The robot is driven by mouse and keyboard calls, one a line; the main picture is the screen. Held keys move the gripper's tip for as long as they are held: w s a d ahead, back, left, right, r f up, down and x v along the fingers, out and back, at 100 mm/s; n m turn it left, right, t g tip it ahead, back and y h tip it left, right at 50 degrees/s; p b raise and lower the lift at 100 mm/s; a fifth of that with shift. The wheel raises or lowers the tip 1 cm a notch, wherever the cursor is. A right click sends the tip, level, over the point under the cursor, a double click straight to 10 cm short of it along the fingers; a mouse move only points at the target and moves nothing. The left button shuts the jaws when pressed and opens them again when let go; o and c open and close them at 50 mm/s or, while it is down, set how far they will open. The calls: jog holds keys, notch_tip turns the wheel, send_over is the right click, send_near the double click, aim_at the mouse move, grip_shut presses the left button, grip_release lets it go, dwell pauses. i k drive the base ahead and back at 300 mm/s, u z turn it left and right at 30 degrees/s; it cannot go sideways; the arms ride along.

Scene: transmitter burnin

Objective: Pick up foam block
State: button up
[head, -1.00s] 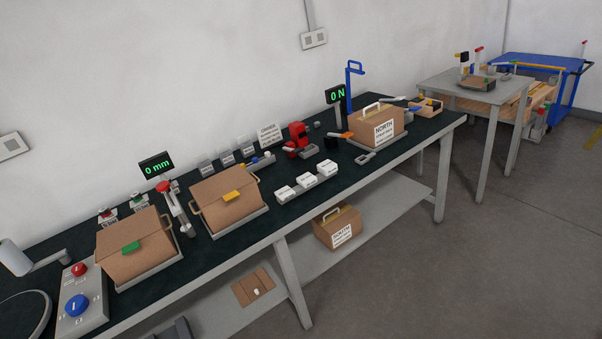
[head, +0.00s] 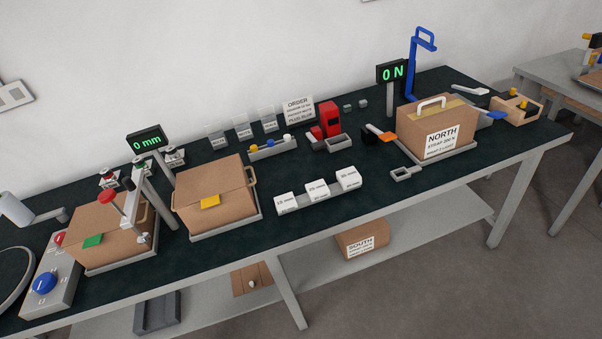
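No object carries a readable foam label. Three white blocks with dark printed labels stand in a row on a grey tray (head: 330,198) at the bench's front middle: a left one (head: 286,202), a middle one (head: 317,190) and a right one (head: 348,177). Their labels look like millimetre sizes, the left one apparently 15 mm. I cannot tell for certain that they are foam. Two small grey cubes, a left one (head: 348,108) and a right one (head: 362,103), lie farther back. My gripper is not in view.
A carton with a yellow tab (head: 215,180) and one with a green tab (head: 110,228) stand left, near a gauge post (head: 155,195). The NORTH carton (head: 436,115) stands right. A SOUTH carton (head: 362,238) sits on the lower shelf. Dark bench top before the white blocks is clear.

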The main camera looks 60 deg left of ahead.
aim_at(317, 190)
jog(key=u, duration=0.25)
jog(key=i, duration=1.05)
jog(key=u, duration=0.25)
